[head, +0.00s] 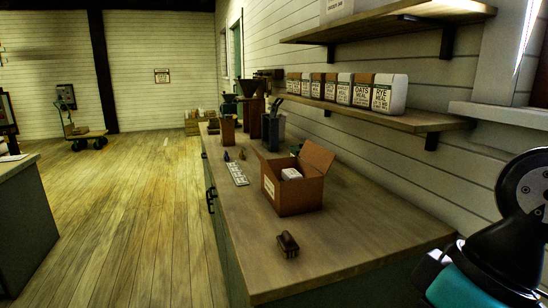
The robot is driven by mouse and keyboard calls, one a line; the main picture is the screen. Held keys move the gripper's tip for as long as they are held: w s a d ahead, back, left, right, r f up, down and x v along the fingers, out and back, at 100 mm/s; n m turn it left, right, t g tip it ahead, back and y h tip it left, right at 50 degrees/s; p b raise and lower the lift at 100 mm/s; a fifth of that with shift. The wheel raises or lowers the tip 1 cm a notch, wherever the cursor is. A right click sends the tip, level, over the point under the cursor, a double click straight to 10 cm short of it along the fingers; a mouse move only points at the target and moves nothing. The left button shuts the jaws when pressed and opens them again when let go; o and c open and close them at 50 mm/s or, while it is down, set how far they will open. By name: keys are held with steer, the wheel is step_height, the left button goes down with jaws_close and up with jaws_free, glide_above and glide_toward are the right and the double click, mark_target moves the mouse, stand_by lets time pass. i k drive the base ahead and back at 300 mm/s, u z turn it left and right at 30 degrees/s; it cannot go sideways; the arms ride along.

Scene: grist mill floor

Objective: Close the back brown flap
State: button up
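An open brown cardboard box (294,196) stands on the wooden counter, with a pale label on its left side. One brown flap (317,157) stands up at the box's back right edge, near the wall. Another flap tilts up and outward at the left edge. A white item (291,173) shows inside the open top. Other flaps are hard to make out. Part of my arm shows at the lower right, apart from the box. My gripper's fingertips are not visible.
The counter (340,245) is bare at its near end except for a small dark object (288,245). A white strip (237,174) lies left of the box. Grinders and dark containers stand behind it. A wall shelf (385,115) with several labelled bags overhangs the right.

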mark_target(321, 159)
steer(key=u, duration=0.3)
steer(key=i, duration=1.1)
steer(key=z, duration=0.4)
